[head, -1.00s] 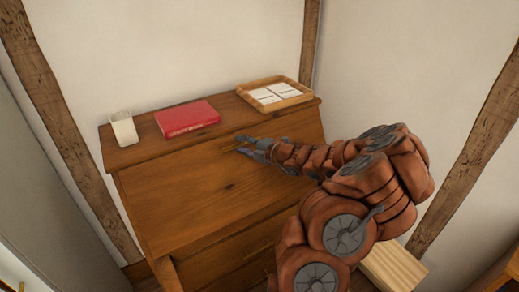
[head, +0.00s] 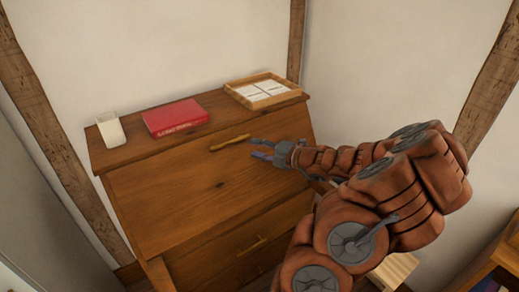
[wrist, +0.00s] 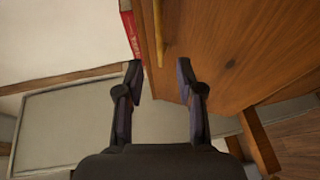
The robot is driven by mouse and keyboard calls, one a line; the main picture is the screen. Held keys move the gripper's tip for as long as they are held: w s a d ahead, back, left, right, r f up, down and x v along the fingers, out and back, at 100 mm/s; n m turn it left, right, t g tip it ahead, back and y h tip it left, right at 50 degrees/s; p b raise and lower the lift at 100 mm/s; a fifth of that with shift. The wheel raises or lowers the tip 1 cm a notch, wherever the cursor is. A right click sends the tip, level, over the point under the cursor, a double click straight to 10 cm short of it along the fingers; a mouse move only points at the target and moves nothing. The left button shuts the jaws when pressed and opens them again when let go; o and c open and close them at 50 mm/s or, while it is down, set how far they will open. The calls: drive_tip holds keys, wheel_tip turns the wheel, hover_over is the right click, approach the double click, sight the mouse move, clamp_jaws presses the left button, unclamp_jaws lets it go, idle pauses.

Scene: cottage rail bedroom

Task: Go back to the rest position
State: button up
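My gripper (head: 262,149) is in front of the wooden secretary desk (head: 190,200), at the right part of its slanted front. The fingers are spread apart with nothing between them. A brass-coloured handle (head: 230,142) on the slanted front lies just left of and above the fingertips, apart from them. In the wrist view my gripper (wrist: 158,75) is also open and empty, and the handle (wrist: 158,30) shows beyond the fingertips. The slanted front looks closed.
On the desk top stand a white cup or glass (head: 110,130), a red book (head: 175,117) and a wooden tray (head: 262,80) with white cards. A lower drawer handle (head: 252,246) shows below. A light wooden piece (head: 395,270) is at lower right, partly behind my arm.

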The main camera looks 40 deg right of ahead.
drive_tip(key=shift+s, duration=0.25)
idle(0.4)
